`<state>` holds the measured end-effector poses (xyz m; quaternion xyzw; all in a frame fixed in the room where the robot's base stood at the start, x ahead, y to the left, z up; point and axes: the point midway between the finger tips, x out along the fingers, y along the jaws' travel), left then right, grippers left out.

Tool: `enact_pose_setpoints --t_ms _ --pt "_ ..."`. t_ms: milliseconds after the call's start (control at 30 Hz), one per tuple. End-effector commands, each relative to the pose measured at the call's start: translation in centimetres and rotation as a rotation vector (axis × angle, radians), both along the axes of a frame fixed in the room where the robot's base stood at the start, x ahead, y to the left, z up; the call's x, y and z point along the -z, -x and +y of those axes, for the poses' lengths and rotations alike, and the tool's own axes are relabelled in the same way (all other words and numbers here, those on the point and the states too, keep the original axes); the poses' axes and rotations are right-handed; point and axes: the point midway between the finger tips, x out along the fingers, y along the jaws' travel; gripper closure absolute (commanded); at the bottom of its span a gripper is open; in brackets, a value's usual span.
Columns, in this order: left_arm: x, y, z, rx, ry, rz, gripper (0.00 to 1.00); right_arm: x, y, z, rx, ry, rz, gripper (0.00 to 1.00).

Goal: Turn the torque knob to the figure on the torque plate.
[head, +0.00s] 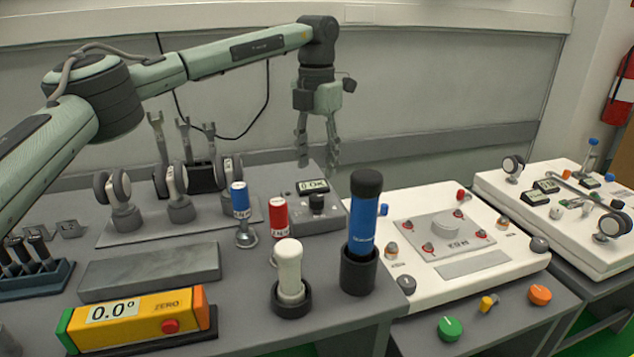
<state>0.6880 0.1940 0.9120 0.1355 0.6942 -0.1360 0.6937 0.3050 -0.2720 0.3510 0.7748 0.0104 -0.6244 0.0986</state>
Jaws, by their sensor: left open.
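My left gripper (318,155) hangs fingers down, open and empty, above the back of the grey bench. Below it is a small grey box (331,220) with a lit display (313,186) and a dark knob (317,204). The gripper is apart from it. A grey plate (474,265) with a round disc (445,229) and small unreadable lettering is fixed on the white cart top, with red-marked screws at its corners. A blue cylindrical tool with a black cap (363,225) stands upright in a black holder. I cannot tell which part is the torque knob. My right gripper is out of view.
A yellow angle gauge (140,317) reading 0.0° lies at the front left. A white-handled tool (289,268), blue (240,198) and red (279,217) cylinders and wheeled pieces (176,190) crowd the bench. A second white cart (560,225) stands right. The air around the gripper is clear.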

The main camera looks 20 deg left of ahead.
Motion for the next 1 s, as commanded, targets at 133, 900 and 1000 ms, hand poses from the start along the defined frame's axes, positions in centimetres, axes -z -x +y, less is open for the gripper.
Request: enact_pose_setpoints --t_ms 133,900,1000 --pt "2.1 0.1 0.0 0.0 -0.002 0.004 0.51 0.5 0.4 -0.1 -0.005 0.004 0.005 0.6" --pt "7.4 0.0 0.0 -0.001 0.0 0.001 0.59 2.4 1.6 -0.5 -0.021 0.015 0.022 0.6" --pt "7.4 0.0 0.0 0.0 0.0 0.001 0.72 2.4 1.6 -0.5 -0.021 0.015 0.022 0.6"
